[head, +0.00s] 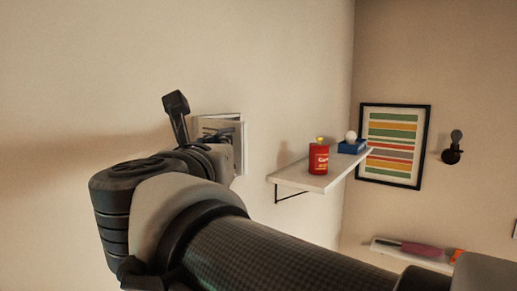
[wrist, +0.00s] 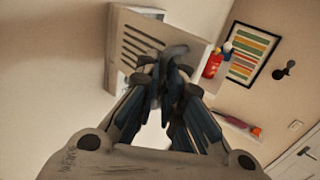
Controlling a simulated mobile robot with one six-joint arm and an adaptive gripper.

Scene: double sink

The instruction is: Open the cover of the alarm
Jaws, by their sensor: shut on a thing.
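The alarm (head: 239,160) is a pale box on the left wall, partly hidden behind my wrist in the head view. In the wrist view its cover (wrist: 186,34) is a pale panel with a row of dark slots on its left part. My gripper (wrist: 166,72) is at the cover's lower edge, its dark fingers close together. It is shut on a grey piece at that edge, which I take as part of the cover. The fingers hide the exact contact.
A white shelf (head: 292,178) to the right holds a red can (head: 318,160) and a blue box (head: 350,147) with a white ball. A striped framed picture (head: 392,145) hangs on the far wall. A lower shelf (head: 385,244) stands bottom right. The wall left of the alarm is bare.

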